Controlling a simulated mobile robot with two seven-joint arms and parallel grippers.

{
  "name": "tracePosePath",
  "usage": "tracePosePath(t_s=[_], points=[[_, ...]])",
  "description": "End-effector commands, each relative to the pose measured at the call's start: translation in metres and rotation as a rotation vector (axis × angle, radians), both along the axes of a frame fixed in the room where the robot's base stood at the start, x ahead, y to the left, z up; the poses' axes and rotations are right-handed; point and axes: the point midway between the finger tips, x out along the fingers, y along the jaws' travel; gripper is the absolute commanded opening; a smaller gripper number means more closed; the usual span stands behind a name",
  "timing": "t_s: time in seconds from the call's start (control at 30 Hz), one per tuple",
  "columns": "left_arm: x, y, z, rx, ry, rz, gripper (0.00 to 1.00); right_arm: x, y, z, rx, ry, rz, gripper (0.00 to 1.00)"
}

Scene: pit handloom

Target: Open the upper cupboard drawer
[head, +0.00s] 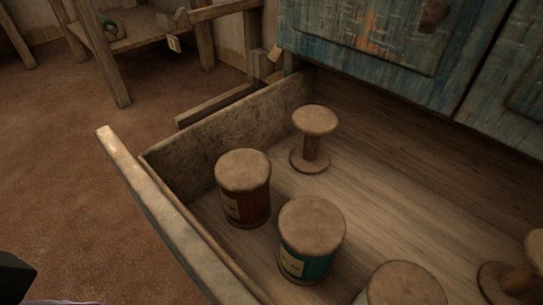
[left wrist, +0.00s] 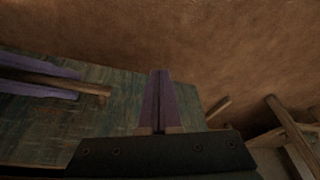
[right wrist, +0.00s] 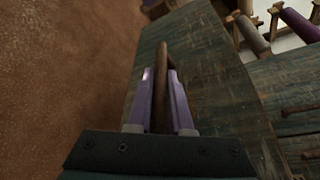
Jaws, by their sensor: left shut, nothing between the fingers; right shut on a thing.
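The upper cupboard drawer (head: 170,220) stands pulled far out in the head view, its inside bare to view. Its blue-green front shows in the right wrist view (right wrist: 215,75) and in the left wrist view (left wrist: 105,115). My right gripper (right wrist: 160,95) is shut on the wooden bar handle (right wrist: 163,58) of that front. My left gripper (left wrist: 159,100) is shut and empty, close to the drawer front and beside the handle. The right gripper's purple fingers also show around the handle (left wrist: 95,88) at the left of the left wrist view. In the head view the grippers are mostly out of frame.
Several spools stand in the drawer, among them a red-brown one (head: 243,190), a teal one (head: 311,240) and a bare one (head: 313,140). The blue cupboard doors (head: 385,40) rise behind. A wooden frame (head: 120,45) stands at the back left. Brown floor (head: 60,170) is free at left.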

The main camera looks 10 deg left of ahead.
Motion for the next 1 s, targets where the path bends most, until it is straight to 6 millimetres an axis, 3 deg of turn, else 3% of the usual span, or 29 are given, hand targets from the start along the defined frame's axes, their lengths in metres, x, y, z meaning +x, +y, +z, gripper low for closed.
tracePosePath(t_s=[0.47, 0.5, 0.7, 1.0], points=[[0.0, -0.0004, -0.0001, -0.002, 0.0, 0.002, 0.0, -0.0038, 0.0032, 0.0008, 0.001, -0.002, 0.0, 0.0], [0.0, -0.0003, -0.0001, -0.001, 0.0, 0.001, 0.0, -0.0038, 0.0032, 0.0008, 0.001, -0.002, 0.0, 0.23], [-0.0002, 0.0009, -0.0003, 0.004, 0.0, -0.003, 0.0, -0.0039, 0.0029, 0.0003, 0.001, -0.001, 0.0, 0.46], [-0.0001, 0.0022, 0.0008, 0.008, 0.0, -0.006, 0.0, -0.0054, 0.0016, 0.0006, 0.0, 0.001, 0.001, 0.48]])
